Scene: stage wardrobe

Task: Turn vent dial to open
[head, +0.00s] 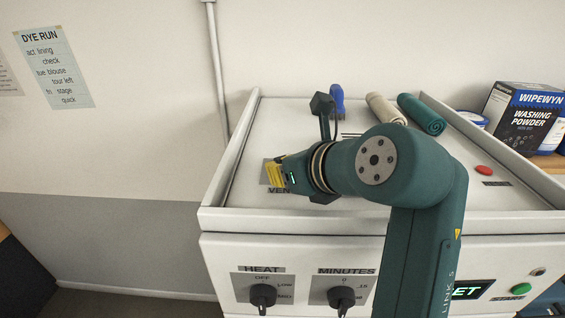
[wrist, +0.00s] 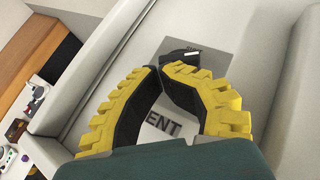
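The vent dial (wrist: 182,55) is a dark knob with a pale mark, on a grey plate (wrist: 216,62) beyond my fingertips in the wrist view. The VENT label shows partly between my fingers. In the head view my gripper (head: 274,174) is over the vent plate and hides the dial. Its yellow fingers bow outward and their tips meet or nearly meet in the wrist view (wrist: 161,69). The right fingertip overlaps the dial's near edge, and I cannot tell whether it touches. No dial shows between the tips.
A raised rim edges the machine top. A blue-handled item (head: 337,98), a cream roll (head: 385,109) and a teal roll (head: 422,114) lie behind my arm. A red button (head: 484,170) is at right. HEAT (head: 263,294) and MINUTES (head: 341,296) dials are on the front.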

